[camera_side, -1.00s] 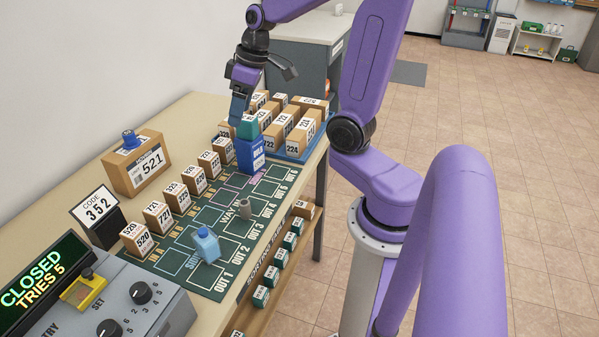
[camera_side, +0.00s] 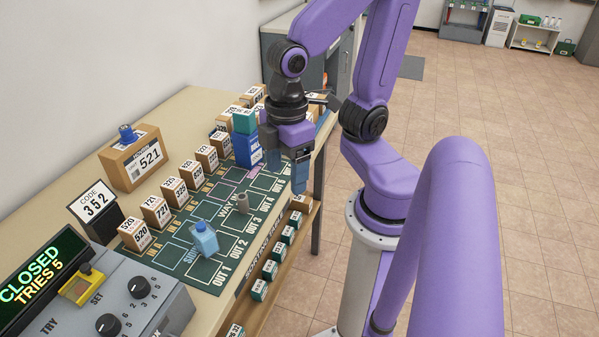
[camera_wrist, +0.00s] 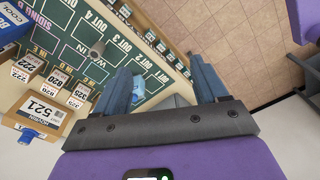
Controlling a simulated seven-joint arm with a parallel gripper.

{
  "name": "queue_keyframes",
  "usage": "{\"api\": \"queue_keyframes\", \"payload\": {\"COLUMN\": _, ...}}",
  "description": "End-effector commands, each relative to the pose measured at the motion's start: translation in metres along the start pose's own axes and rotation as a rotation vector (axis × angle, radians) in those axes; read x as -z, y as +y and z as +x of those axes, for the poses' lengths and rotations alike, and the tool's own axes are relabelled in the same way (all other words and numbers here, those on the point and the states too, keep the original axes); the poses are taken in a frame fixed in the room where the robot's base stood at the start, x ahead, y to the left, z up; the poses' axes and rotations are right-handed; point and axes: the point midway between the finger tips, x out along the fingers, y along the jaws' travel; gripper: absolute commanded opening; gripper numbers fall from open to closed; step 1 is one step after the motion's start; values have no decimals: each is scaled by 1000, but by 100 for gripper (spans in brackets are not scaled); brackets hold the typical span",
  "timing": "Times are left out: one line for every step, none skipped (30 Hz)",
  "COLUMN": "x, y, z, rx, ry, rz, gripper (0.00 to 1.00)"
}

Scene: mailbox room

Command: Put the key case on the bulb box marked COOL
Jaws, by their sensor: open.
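On the green mat (camera_side: 222,270) stand a light-blue bottle (camera_side: 204,238) and a grey cylinder (camera_side: 243,203). A row of numbered parcels lines its left side. A larger carton (camera_side: 135,160) stands by the wall. The control box (camera_side: 120,305) is in front. A lower shelf holds several small boxes.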

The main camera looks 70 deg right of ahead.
Motion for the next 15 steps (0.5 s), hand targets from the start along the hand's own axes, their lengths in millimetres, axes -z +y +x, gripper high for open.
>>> {"api": "queue_keyframes", "payload": {"x": -4, "y": -8, "z": 1, "rx": -3, "ry": -7, "rz": -30, "gripper": 72}}
{"api": "queue_keyframes", "payload": {"x": -6, "y": -11, "z": 2, "rx": -5, "ry": -11, "rz": -44, "gripper": 72}}
{"api": "queue_keyframes", "payload": {"x": -8, "y": -15, "z": 2, "rx": -7, "ry": -15, "rz": -58, "gripper": 72}}
{"api": "queue_keyframes", "payload": {"x": -10, "y": -17, "z": 2, "rx": -9, "ry": -18, "rz": -67, "gripper": 72}}
{"api": "queue_keyframes", "payload": {"x": -11, "y": -19, "z": 3, "rx": -10, "ry": -20, "rz": -75, "gripper": 72}}
{"api": "queue_keyframes", "payload": {"x": -12, "y": -21, "z": 3, "rx": -12, "ry": -22, "rz": -84, "gripper": 72}}
{"api": "queue_keyframes", "payload": {"x": -13, "y": -22, "z": 3, "rx": -13, "ry": -24, "rz": -88, "gripper": 72}}
{"api": "queue_keyframes", "payload": {"x": -13, "y": -23, "z": 3, "rx": -14, "ry": -24, "rz": -91, "gripper": 72}}
{"api": "queue_keyframes", "payload": {"x": -14, "y": -23, "z": 4, "rx": -14, "ry": -25, "rz": -93, "gripper": 72}}
{"api": "queue_keyframes", "payload": {"x": -14, "y": -24, "z": 4, "rx": -14, "ry": -25, "rz": -94, "gripper": 72}}
{"api": "queue_keyframes", "payload": {"x": -14, "y": -24, "z": 4, "rx": -14, "ry": -25, "rz": -94, "gripper": 72}}
{"api": "queue_keyframes", "payload": {"x": -14, "y": -23, "z": 4, "rx": -14, "ry": -25, "rz": -94, "gripper": 72}}
{"api": "queue_keyframes", "payload": {"x": -14, "y": -23, "z": 4, "rx": -14, "ry": -25, "rz": -93, "gripper": 72}}
{"api": "queue_keyframes", "payload": {"x": -14, "y": -23, "z": 4, "rx": -14, "ry": -25, "rz": -93, "gripper": 72}}
{"api": "queue_keyframes", "payload": {"x": -14, "y": -23, "z": 4, "rx": -14, "ry": -25, "rz": -93, "gripper": 72}}
